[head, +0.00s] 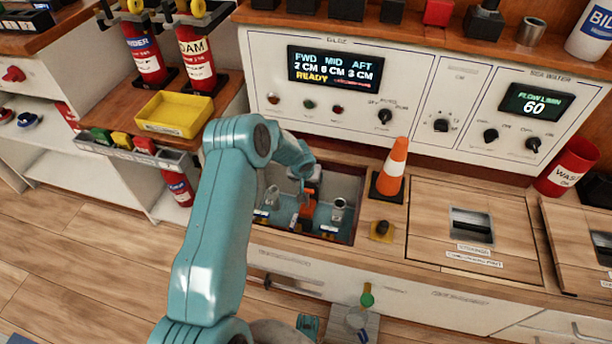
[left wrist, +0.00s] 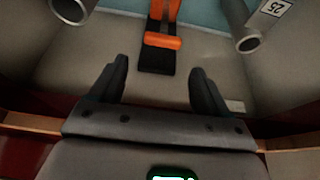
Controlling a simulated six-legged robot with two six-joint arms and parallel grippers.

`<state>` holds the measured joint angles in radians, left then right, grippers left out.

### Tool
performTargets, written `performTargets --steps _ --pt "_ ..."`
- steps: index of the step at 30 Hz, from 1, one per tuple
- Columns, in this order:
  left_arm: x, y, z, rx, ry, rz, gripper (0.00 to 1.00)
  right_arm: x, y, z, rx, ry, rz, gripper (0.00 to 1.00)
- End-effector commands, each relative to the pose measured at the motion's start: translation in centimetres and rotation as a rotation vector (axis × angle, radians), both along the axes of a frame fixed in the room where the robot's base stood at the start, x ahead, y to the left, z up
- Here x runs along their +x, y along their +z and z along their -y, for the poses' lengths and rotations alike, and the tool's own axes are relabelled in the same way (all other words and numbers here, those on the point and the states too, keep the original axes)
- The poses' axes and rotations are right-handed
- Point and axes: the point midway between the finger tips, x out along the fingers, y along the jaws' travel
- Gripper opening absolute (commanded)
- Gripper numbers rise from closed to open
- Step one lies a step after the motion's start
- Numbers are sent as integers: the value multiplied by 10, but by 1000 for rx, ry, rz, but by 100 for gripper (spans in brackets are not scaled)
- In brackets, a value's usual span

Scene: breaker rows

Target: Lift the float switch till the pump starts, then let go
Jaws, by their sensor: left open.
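The orange float switch (head: 307,208) sits in the open well (head: 345,185) in the counter. In the left wrist view its orange part (left wrist: 163,42) with a black piece lies just beyond my fingertips, centred between them. My left gripper (left wrist: 159,68) is open and empty, its dark fingers apart; no contact with the float shows. In the head view my teal left arm reaches down into the well and its wrist hides part of the inside. The level panel (head: 335,68) reads FWD 2, MID 6, AFT 3 CM and READY.
Grey pipe ends (left wrist: 240,38) flank the float. The well's walls surround my gripper closely. A yellow tray (head: 174,114) and fire extinguishers (head: 195,58) are at left.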

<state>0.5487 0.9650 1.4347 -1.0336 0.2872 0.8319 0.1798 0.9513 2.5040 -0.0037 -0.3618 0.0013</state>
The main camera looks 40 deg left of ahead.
Motion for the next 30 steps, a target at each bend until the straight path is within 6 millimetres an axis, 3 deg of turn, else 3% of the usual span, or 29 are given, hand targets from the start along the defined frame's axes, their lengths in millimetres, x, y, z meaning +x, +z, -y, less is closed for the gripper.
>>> performTargets --steps 18,24,30 --pt "-46 130 25 1 1 3 77 -2 23 -2 2 8 -3 43" --pt "-53 147 29 0 0 1 77 -2 26 -2 2 8 -3 43" --pt "-54 149 30 0 0 1 77 -2 26 -2 2 8 -3 43"
